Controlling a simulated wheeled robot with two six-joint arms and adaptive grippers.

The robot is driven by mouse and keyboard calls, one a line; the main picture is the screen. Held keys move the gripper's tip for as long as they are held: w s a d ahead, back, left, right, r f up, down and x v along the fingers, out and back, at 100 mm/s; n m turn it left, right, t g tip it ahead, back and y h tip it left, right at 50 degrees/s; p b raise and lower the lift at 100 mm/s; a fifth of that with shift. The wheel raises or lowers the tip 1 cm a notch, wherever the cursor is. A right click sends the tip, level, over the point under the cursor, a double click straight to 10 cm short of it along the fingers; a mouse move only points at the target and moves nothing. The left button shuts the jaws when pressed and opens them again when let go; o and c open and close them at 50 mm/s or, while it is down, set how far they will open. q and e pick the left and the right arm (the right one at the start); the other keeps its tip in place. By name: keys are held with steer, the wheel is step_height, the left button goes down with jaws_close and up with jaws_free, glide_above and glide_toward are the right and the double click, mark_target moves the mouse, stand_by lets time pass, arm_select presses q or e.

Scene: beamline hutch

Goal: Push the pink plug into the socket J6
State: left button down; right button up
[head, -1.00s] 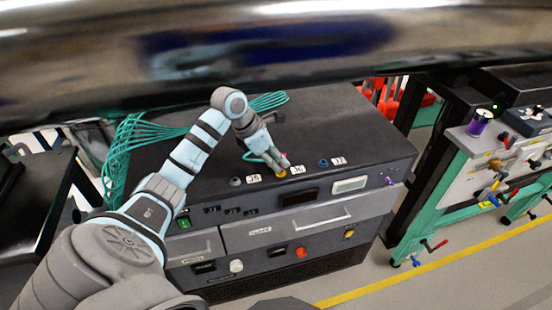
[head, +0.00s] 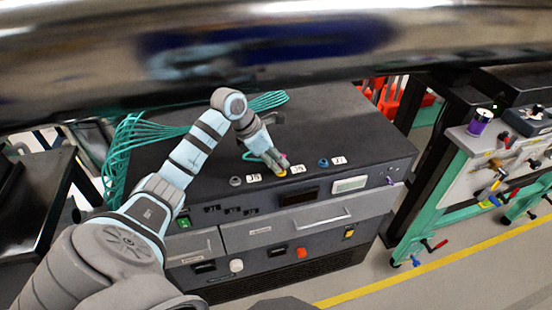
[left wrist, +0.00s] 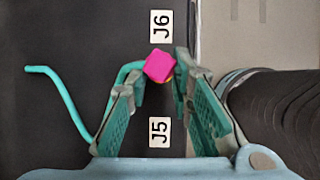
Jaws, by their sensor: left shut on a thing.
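The pink plug (left wrist: 160,65) is held between the fingertips of my left gripper (left wrist: 160,78), which is shut on it. Only a pink speck of it (head: 284,156) shows in the head view, beside the fingers of my left gripper (head: 276,165). The plug is at the yellow socket J6 (head: 282,173), left of the J6 label (head: 298,168). I cannot tell how deep the plug sits. A teal cable (left wrist: 67,98) shows beside the fingers. My right gripper is not in view.
The grey socket (head: 235,181) by the J5 label and the blue socket (head: 323,162) by the J7 label lie on either side on the dark cabinet top (head: 355,130). Teal cables (head: 125,145) bunch at the left. A shiny pipe (head: 280,55) crosses above.

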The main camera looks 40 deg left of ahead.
arm_select(q)
steer(key=shift+f+b, duration=0.3)
steer(key=shift+f, duration=0.15)
steer(key=c, duration=1.3)
jaws_free()
steer(key=shift+c, duration=0.2)
steer(key=shift+r, duration=0.1)
steer(key=v, duration=1.2)
steer(key=shift+w, duration=0.1)
